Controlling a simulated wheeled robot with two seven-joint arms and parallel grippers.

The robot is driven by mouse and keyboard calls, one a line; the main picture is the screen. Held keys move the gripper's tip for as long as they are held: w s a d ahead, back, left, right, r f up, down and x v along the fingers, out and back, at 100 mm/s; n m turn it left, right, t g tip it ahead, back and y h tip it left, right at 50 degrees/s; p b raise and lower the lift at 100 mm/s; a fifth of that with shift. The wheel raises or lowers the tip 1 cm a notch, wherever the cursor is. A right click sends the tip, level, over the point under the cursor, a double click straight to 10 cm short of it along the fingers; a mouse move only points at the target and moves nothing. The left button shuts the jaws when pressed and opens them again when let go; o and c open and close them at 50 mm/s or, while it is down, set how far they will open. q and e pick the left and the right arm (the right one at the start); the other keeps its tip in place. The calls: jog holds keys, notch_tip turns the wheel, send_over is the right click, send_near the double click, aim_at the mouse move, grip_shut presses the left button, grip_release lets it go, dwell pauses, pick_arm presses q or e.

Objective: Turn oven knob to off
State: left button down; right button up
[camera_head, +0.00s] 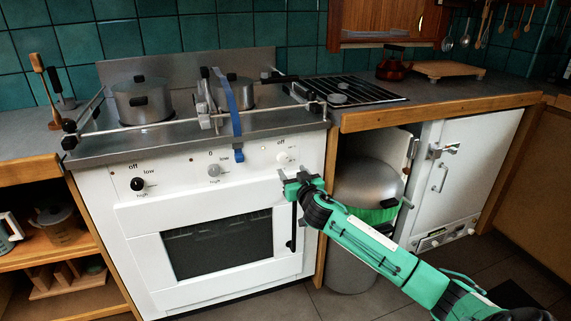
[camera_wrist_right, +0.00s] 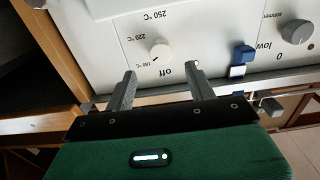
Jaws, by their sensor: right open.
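The white oven knob (camera_head: 283,157) is at the right end of the oven's front panel. It shows larger in the right wrist view (camera_wrist_right: 159,51), with "off" and temperature marks printed around it. A dark mark on the knob appears to point towards the 180 °C print, beside "off". My right gripper (camera_head: 299,181) is in front of the panel, just below the knob. In the wrist view its fingers (camera_wrist_right: 161,71) are apart and empty, with the knob just beyond the tips, between them in the picture. My left gripper is not in view.
A grey knob (camera_head: 214,170) and a black knob (camera_head: 138,184) sit further left on the panel. A blue strap (camera_head: 238,125) hangs over the stove's front edge. The oven door handle (camera_head: 293,226) is just below my gripper. A metal bin (camera_head: 366,182) stands right of the oven.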

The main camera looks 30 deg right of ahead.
aim_at(284, 160)
jog(key=x, duration=0.5)
jog(key=shift+w, duration=0.35)
jog(key=shift+w+d, duration=0.15)
jog(key=shift+w, duration=0.45)
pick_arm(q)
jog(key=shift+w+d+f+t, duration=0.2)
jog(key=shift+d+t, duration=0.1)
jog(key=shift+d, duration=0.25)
pick_arm(e)
jog(key=shift+w, duration=0.15)
jog(key=c, duration=1)
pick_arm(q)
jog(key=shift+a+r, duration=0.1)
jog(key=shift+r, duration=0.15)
pick_arm(e)
jog(key=shift+o, duration=0.2)
